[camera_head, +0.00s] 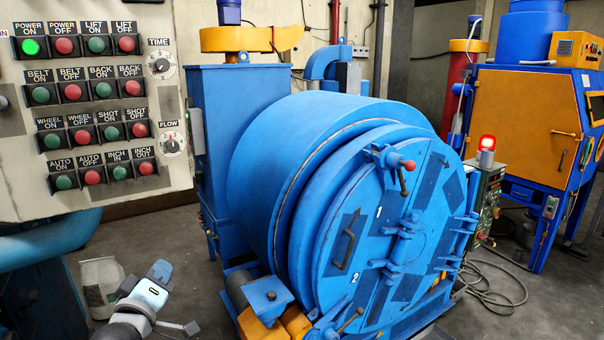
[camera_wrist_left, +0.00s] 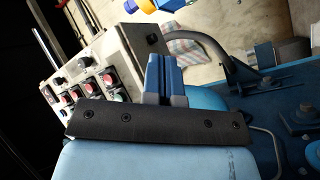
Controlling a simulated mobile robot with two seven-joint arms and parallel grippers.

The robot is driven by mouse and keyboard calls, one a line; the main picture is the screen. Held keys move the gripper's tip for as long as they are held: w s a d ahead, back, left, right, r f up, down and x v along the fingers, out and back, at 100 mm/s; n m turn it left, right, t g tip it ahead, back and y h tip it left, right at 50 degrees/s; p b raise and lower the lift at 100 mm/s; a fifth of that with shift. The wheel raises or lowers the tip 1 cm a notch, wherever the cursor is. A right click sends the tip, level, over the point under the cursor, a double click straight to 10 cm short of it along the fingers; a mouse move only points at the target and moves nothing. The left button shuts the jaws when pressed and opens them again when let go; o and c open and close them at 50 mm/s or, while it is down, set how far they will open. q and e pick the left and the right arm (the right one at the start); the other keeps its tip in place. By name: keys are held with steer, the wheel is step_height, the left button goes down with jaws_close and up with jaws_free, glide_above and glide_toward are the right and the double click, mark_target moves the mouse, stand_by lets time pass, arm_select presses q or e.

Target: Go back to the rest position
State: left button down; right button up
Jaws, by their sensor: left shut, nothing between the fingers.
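My left gripper (camera_head: 160,271) is low at the left of the head view, below the control panel and left of the blue drum machine. It is apart from both and holds nothing. In the left wrist view its two blue fingers (camera_wrist_left: 164,78) stand side by side, closed together, above a dark plate. My right gripper is not in view.
The control panel (camera_head: 100,105) fills the upper left; its green POWER ON lamp is lit. The blue drum machine (camera_head: 330,190) stands in the middle with its round door closed. A red beacon (camera_head: 487,143) glows at right. A cable (camera_head: 495,285) lies on the floor.

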arm_select(q)
steer(key=s+d+f+m+g+h+p, duration=0.1)
steer(key=s+d+f+m+g, duration=0.15)
steer(key=s+f, duration=0.45)
steer(key=s+d+f+m+g+h+p, duration=0.15)
steer(key=s+f+m, duration=0.25)
steer(key=f, duration=0.7)
steer(key=s+d+f+m+g, duration=0.2)
steer(key=s+f, duration=0.4)
steer(key=s, duration=0.3)
steer(key=s+d+f+m+g+p, duration=0.1)
steer(key=s+d+f+m+g, duration=0.1)
steer(key=s+f, duration=0.5)
steer(key=shift+s+m+p, duration=0.3)
steer(key=shift+s+m, duration=0.35)
steer(key=shift+s, duration=0.25)
steer(key=shift+d+f, duration=0.1)
